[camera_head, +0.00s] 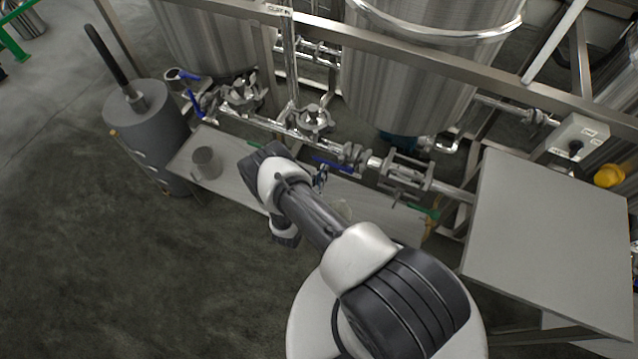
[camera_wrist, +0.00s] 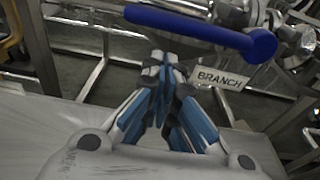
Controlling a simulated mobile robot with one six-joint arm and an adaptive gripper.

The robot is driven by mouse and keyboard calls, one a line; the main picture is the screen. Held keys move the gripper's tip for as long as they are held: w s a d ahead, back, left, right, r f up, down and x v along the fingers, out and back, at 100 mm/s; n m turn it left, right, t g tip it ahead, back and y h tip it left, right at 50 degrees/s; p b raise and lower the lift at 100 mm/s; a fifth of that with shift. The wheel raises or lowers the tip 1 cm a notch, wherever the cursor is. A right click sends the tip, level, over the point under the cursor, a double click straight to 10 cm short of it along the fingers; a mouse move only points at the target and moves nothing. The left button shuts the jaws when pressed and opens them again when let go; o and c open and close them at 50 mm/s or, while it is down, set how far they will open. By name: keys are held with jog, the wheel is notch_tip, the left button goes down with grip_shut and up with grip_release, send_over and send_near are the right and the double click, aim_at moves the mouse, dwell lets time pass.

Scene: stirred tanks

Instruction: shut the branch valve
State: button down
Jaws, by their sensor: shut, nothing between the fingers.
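The branch valve's blue lever (camera_wrist: 190,27) lies across the top of the wrist view. Its round hub (camera_wrist: 262,45) is at the right end, and its free end points left. A white "BRANCH" tag (camera_wrist: 221,78) hangs below it. In the head view the blue lever (camera_head: 333,165) runs roughly along the steel pipe, just beyond my gripper (camera_head: 320,181). In the wrist view my gripper (camera_wrist: 162,60) is shut and empty. Its fingertips appear just below the lever in the picture; I cannot tell whether they touch it.
A low grey bench (camera_head: 232,183) under the pipes bears a grey cup (camera_head: 206,163). Other blue levers (camera_head: 197,104) sit at the left and a green one (camera_head: 422,211) at the right. Steel tanks (camera_head: 410,70) stand behind. A grey table (camera_head: 550,230) is at the right.

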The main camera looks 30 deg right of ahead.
jog(key=shift+s+a+r, duration=0.1)
jog(key=shift+r, duration=0.4)
jog(key=shift+s+a+r, duration=0.1)
jog(key=shift+r, duration=0.35)
jog(key=shift+w+r+m, duration=0.1)
jog(key=shift+r+m, duration=0.1)
jog(key=shift+m, duration=0.1)
